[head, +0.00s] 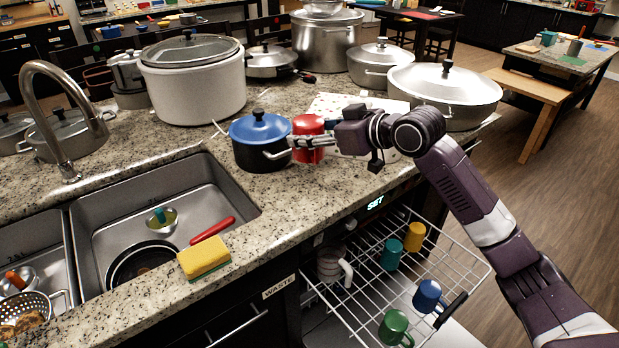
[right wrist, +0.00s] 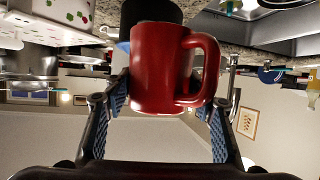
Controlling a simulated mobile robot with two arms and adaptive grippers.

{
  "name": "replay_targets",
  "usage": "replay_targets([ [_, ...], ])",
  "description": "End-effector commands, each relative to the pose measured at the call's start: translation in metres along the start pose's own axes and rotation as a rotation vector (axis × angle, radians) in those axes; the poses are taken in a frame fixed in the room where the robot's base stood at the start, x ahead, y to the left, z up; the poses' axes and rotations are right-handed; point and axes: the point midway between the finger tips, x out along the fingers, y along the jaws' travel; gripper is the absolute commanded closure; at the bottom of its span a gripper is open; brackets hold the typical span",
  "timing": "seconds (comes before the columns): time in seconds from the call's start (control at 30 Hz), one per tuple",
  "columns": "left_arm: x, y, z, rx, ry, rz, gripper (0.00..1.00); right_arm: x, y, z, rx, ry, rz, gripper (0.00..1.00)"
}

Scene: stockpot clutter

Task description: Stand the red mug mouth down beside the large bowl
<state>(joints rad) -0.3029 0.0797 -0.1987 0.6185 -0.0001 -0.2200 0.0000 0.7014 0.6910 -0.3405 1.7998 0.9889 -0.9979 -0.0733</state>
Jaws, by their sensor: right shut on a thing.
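The red mug (head: 308,124) is at the counter's front part, right beside a black pot with a blue lid. My right gripper (head: 300,143) is shut on it, with the arm reaching in from the right. In the right wrist view the red mug (right wrist: 160,68) sits between the two finger pads, its handle to the right. The mug's top looks closed and flat in the head view, but I cannot surely tell mouth from base, nor whether it touches the counter. I cannot pick out the large bowl with certainty. My left gripper is not in view.
The blue-lidded pot (head: 262,150) stands close left of the mug. A wide lidded pan (head: 445,90) and a white cooker (head: 193,85) stand behind. The sink (head: 232,190) is at left. A pulled-out rack (head: 350,285) holds several mugs below the counter. A yellow sponge (head: 204,257) lies at the edge.

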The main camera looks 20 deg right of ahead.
Motion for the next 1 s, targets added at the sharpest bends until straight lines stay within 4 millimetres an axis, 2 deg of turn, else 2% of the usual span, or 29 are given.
replay_targets([
  [0.03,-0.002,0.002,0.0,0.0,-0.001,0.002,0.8,0.005,-0.001,0.015,0.004,-0.004,-0.001,0.8],
  [0.1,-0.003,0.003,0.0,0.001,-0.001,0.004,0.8,0.012,-0.002,0.031,0.003,-0.002,-0.001,0.8],
  [0.3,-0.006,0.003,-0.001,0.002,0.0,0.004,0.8,0.027,-0.003,0.065,0.001,0.002,0.0,0.8],
  [0.57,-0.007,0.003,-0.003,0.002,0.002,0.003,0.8,0.034,-0.004,0.082,0.0,0.003,0.0,0.8],
  [0.8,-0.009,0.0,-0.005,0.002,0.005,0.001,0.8,0.047,-0.005,0.113,0.001,0.003,0.001,0.8],
  [1.0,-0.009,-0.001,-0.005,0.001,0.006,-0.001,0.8,0.047,-0.005,0.113,-0.001,0.005,0.001,0.8],
])
